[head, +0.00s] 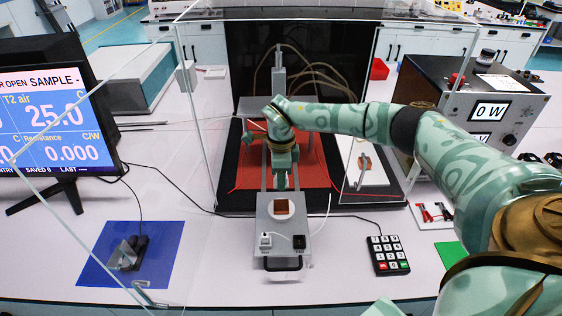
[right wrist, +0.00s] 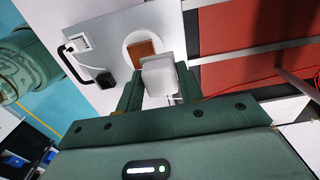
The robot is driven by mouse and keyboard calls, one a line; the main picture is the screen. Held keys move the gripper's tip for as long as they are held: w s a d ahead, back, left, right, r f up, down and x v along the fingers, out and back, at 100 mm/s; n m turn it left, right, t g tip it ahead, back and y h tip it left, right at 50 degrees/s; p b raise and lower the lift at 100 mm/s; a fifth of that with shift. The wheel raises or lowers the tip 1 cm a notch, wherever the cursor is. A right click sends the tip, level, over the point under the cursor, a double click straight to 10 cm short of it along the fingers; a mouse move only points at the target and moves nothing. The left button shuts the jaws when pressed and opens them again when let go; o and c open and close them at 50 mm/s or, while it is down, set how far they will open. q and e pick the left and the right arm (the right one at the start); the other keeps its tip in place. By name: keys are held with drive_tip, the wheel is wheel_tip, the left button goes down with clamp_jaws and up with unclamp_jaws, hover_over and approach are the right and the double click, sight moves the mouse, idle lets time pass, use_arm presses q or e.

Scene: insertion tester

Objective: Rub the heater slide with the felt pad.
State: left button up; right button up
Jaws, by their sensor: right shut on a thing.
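The heater slide (head: 264,223) is a light grey plate with a front handle, drawn out toward me. A copper-brown square (head: 282,206) sits inside a white ring on it; both also show in the right wrist view (right wrist: 141,47). My right gripper (head: 281,184) points down just behind the ring. In the right wrist view its green fingers are shut on a pale grey block with an upright plate, which looks like the felt pad (right wrist: 158,76). The block is beside the copper square and partly overlaps it; contact cannot be told. My left gripper is not in view.
A clear enclosure stands around the red mat (head: 310,155) behind the slide. A keypad (head: 388,255) is right of the slide. A blue mat (head: 110,268) with a small device lies at left, near the monitor (head: 50,115). Bare table lies between mat and slide.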

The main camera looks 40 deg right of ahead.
wheel_tip(320, 180, up, 2)
drive_tip(key=shift+s+r+p, duration=0.1)
drive_tip(key=shift+r+p, duration=0.15)
drive_tip(key=shift+p, duration=0.65)
